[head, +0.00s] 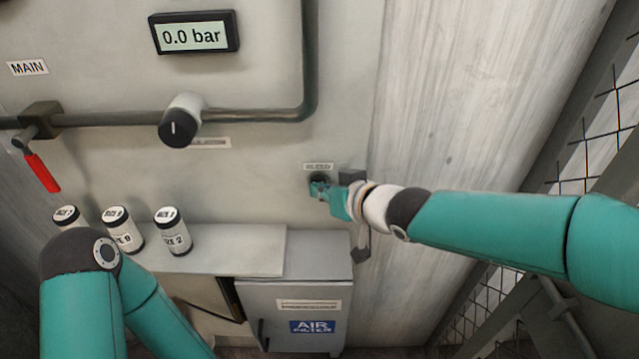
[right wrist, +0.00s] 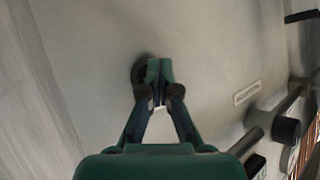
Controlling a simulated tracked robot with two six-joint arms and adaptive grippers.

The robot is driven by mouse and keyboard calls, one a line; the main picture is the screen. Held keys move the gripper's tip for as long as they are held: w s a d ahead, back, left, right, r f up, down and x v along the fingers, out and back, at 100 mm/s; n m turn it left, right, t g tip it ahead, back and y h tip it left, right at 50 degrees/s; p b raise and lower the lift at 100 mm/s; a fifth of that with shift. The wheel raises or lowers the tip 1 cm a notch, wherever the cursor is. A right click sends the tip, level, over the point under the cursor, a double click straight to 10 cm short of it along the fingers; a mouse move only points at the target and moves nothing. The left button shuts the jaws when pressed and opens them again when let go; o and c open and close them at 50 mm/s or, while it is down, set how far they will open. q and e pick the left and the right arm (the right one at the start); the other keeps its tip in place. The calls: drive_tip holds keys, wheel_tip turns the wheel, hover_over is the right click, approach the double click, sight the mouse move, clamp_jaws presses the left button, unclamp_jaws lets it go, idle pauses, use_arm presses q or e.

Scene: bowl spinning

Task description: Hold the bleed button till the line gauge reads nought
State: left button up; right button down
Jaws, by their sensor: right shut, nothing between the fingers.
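The line gauge (head: 193,36) at the top of the panel reads 0.0 bar. The bleed button (head: 320,179) is a dark round fitting under a small label, mostly covered by my right gripper (head: 317,188). That gripper is shut and empty, its fingertips at the button. In the right wrist view the closed fingertips (right wrist: 159,70) overlap the dark round button (right wrist: 139,73); I cannot tell how far it is pressed. My left arm shows at the lower left, but its gripper is out of view.
A pipe with a black-capped knob (head: 178,132) crosses the panel. A red lever (head: 42,173) hangs at the left under the MAIN label (head: 28,67). Three labelled canisters (head: 173,231) stand on a shelf (head: 240,250) above an air filter box (head: 300,290). Mesh fencing (head: 600,110) bounds the right.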

drive_tip(key=shift+s+b, duration=0.6)
drive_tip(key=shift+s, duration=0.25)
drive_tip(key=shift+f, duration=0.1)
drive_tip(key=s+b, duration=0.4)
drive_tip(key=s, duration=0.1)
idle(0.5)
